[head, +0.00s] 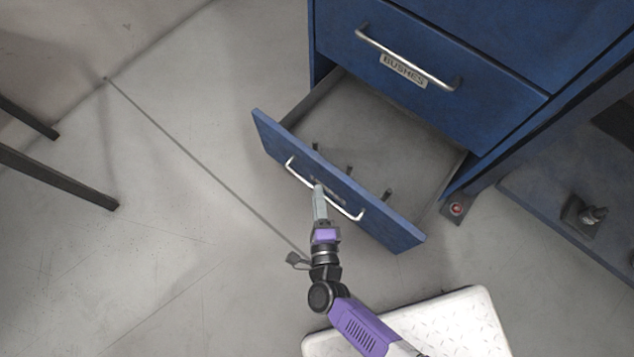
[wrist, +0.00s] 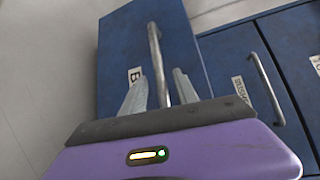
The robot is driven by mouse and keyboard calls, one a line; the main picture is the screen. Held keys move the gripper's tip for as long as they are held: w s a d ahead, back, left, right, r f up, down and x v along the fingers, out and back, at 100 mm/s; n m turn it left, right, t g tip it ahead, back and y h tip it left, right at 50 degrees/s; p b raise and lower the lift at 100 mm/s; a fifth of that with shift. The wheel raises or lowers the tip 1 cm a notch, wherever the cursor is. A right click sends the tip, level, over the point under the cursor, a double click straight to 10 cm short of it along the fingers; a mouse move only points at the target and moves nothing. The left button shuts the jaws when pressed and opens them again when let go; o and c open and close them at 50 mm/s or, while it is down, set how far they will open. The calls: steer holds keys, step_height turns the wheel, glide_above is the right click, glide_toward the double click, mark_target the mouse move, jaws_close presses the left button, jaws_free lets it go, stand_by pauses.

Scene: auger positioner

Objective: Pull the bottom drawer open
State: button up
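The blue bottom drawer (head: 335,185) stands pulled well out of the cabinet, and its grey inside shows. It has a silver bar handle (head: 345,208) and a label, partly hidden by my gripper. My gripper (head: 319,188) is at the middle of this handle. In the wrist view, the handle (wrist: 158,65) runs between the two fingers (wrist: 160,92), with the fingers apart and a visible gap to the right finger. The gripper looks open around the bar; contact with the left finger is hard to tell.
A shut drawer labelled BUSHES (head: 430,50) is directly above. A few dark pegs (head: 350,170) stand in the open drawer. A dark fitting (head: 590,214) lies on a lower shelf at right. Dark legs (head: 60,180) stand at far left.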

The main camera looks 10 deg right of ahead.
steer(key=s, duration=0.3)
steer(key=s+p, duration=0.1)
steer(key=s, duration=0.1)
steer(key=shift+a+r, duration=0.35)
steer(key=shift+a, duration=0.05)
